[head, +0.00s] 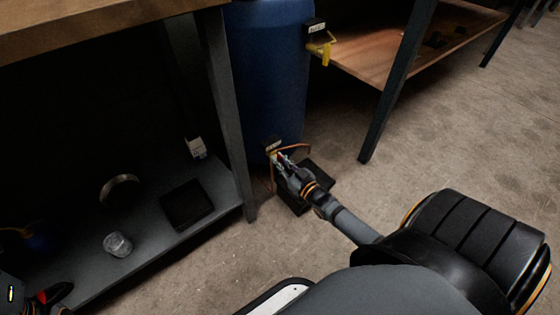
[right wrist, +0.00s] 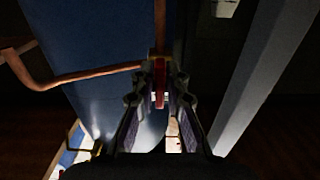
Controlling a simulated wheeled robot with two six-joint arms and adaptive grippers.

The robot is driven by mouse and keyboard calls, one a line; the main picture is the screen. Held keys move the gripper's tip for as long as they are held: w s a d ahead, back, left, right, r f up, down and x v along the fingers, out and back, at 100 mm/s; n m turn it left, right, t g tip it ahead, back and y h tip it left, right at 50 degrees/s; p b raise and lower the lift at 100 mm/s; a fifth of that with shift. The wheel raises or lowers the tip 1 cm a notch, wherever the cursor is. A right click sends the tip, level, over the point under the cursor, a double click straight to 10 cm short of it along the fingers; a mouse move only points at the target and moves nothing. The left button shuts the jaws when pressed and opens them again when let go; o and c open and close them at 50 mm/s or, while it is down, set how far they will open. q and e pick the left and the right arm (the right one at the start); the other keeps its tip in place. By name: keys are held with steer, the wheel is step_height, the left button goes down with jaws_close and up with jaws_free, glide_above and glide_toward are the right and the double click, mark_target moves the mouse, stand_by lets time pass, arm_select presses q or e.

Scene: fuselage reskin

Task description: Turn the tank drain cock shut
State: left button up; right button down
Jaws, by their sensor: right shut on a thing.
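The blue tank (head: 268,80) stands upright between two benches; its blue wall also shows in the right wrist view (right wrist: 105,45). The drain cock's red lever (right wrist: 160,80) shows between my right fingers in the right wrist view. My right gripper (head: 281,160) reaches to the cock, low on the tank's front, and is shut on the red lever. In the head view the fingers hide most of the cock, and I cannot tell the lever's angle clearly.
Copper pipe (right wrist: 85,76) bends beside the cock. A black box (head: 317,178) sits on the floor below it. A bench leg (head: 230,130) stands close left of the tank. A yellow-handled valve (head: 326,52) is higher up. Concrete floor at right is clear.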

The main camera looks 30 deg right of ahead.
steer(key=shift+f, duration=0.1)
steer(key=c, duration=1.4)
jaws_free()
steer(key=shift+c, duration=0.2)
steer(key=s, duration=1.2)
steer(key=shift+d, duration=0.45)
